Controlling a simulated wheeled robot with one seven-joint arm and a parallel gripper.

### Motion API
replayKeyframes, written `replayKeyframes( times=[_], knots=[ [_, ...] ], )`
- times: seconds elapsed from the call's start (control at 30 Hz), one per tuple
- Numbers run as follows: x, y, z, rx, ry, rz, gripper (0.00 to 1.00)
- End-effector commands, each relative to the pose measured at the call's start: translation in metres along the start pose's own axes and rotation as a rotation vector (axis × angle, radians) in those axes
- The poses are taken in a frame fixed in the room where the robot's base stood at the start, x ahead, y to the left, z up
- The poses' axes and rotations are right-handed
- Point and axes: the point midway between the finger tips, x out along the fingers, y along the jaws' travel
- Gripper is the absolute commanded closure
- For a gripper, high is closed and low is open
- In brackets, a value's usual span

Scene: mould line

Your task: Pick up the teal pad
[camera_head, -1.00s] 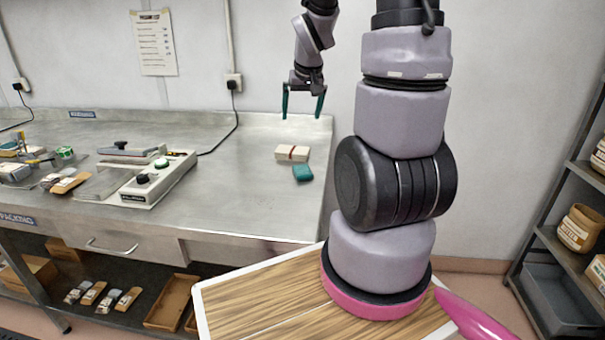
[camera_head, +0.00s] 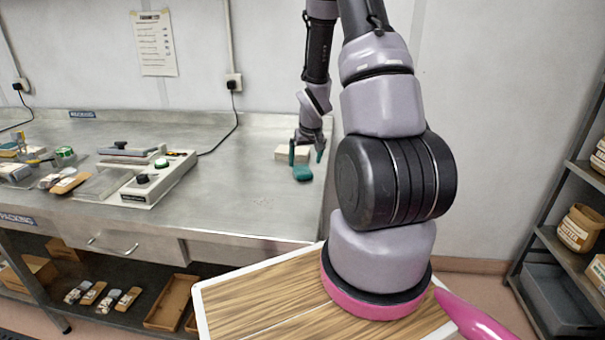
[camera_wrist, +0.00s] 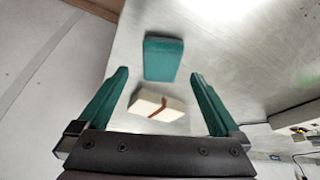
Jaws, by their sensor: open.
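The teal pad (camera_head: 302,173) lies flat on the steel bench near its right end, partly covered by my gripper in the head view. In the wrist view the teal pad (camera_wrist: 163,59) shows whole, beyond and between the fingertips. My gripper (camera_head: 306,156) is open and empty, with its teal fingers pointing down, low over the bench beside the pad. In the wrist view the two fingers of my gripper (camera_wrist: 158,75) stand wide apart. I cannot tell the exact height of the fingertips above the pad.
A cream block with a reddish-brown band (camera_wrist: 155,105) lies close to the pad, between the fingers in the wrist view; its cream top (camera_head: 283,153) shows behind my gripper. A sealing machine (camera_head: 158,180) stands to the left on the bench (camera_head: 245,205). Bare steel lies between.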

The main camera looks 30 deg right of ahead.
Motion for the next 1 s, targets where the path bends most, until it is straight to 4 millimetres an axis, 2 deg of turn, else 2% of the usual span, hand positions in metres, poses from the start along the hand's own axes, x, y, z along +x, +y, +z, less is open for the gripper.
replayKeyframes(
  times=[0.3, 0.6, 0.67, 0.8, 0.87, 1.0],
  knots=[
    [0.043, -0.003, 0.0, 0.0, -0.001, 0.0, 0.0],
    [0.048, -0.002, -0.001, 0.0, 0.0, 0.0, 0.0],
    [0.048, -0.002, -0.001, 0.0, 0.0, 0.0, 0.19],
    [0.048, -0.002, 0.0, 0.0, 0.0, 0.0, 0.73],
    [0.048, -0.002, -0.001, 0.0, 0.0, 0.0, 0.87],
    [0.048, -0.002, -0.001, 0.0, 0.0, 0.0, 0.88]
  ],
)
